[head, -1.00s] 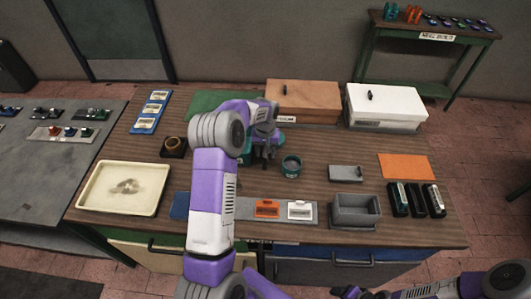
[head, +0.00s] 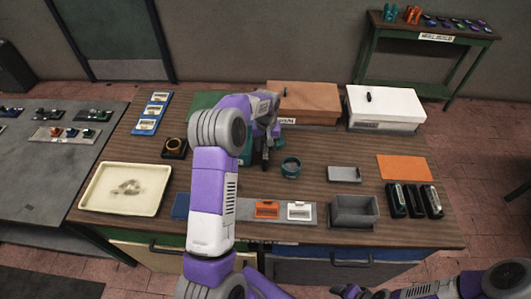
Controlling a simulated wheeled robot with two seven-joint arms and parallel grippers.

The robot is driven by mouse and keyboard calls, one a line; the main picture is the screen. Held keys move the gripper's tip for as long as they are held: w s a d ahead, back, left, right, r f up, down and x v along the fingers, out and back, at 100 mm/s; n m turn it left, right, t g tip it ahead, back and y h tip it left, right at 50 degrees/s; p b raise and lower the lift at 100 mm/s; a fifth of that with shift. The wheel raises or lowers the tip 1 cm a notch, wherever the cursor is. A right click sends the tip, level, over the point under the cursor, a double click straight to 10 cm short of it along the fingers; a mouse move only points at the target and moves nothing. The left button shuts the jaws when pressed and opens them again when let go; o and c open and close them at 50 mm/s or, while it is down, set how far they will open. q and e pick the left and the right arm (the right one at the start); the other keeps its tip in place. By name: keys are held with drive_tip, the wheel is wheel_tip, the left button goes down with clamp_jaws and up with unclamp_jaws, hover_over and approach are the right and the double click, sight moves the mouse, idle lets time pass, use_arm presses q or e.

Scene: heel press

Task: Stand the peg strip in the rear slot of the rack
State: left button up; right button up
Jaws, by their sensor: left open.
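My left gripper (head: 266,166) is over the middle of the brown table, pointing down, open, with nothing seen between its fingers. A teal object (head: 246,153) stands right behind my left arm, mostly hidden, and I cannot tell what it is. I cannot make out the peg strip for certain. No rack with clear slots shows; a set of upright dark blocks (head: 414,201) at the right is too small to tell. My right gripper (head: 347,291) is low at the bottom edge, partly cut off, and its jaws are unclear.
A small teal cup (head: 291,167) stands just right of my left gripper. A grey open bin (head: 354,212), a cream tray (head: 126,189), a wooden box (head: 303,104) and a white box (head: 386,107) also stand on the table. Bare tabletop lies between the cup and grey bin.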

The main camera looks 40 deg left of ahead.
sight(265, 152)
use_arm(q)
drive_tip(key=f, duration=0.6)
drive_tip(key=shift+s+f, duration=0.1)
drive_tip(key=shift+s, duration=0.15)
drive_tip(key=shift+c, duration=0.5)
clamp_jaws()
